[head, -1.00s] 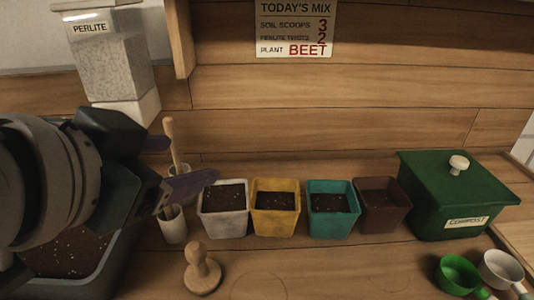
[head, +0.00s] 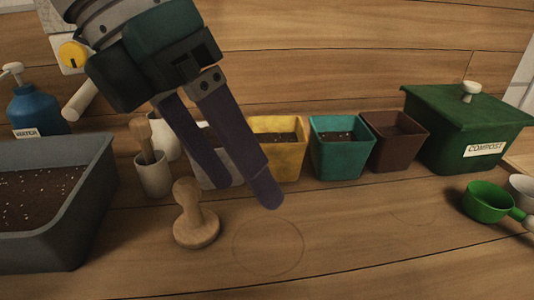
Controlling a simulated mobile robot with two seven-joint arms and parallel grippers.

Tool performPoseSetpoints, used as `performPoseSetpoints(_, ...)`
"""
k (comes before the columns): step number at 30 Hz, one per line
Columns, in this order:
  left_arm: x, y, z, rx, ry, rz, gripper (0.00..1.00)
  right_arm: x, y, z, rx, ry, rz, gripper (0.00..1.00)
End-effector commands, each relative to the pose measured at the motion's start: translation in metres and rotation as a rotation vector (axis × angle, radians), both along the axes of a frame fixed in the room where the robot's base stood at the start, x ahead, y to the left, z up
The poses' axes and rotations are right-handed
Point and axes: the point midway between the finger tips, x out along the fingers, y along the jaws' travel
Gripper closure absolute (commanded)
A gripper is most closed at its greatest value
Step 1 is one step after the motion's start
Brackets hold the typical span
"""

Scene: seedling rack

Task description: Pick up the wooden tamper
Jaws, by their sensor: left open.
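The wooden tamper (head: 196,222) stands upright on the wooden bench, its round base down and its knobbed handle up. My left gripper (head: 246,195) reaches in from the top of the head view, with its two purple fingers pointing down and to the right. The fingers are apart with nothing between them. The fingertips appear to the right of the tamper's handle, and I cannot tell their exact height above the bench. My right gripper is not in view.
Behind the fingers stand a white pot (head: 206,172), a yellow pot (head: 278,157), a teal pot (head: 340,158) and a brown pot (head: 393,150). A grey soil tray (head: 75,233) is at left, a green compost bin (head: 450,135) at right. Bench around the drawn circle is clear.

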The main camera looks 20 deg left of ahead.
Motion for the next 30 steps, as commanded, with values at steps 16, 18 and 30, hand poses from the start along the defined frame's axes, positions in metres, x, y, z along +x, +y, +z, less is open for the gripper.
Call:
performPoseSetpoints(16,0.021,0.09,-0.057,0.376,0.009,0.142,0.26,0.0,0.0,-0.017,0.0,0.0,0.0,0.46)
performPoseSetpoints(18,0.022,0.089,-0.061,0.375,0.01,0.141,0.26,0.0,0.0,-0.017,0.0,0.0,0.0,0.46)
performPoseSetpoints(30,0.035,0.086,-0.109,0.374,0.009,0.138,0.26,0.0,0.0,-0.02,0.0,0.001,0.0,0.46)
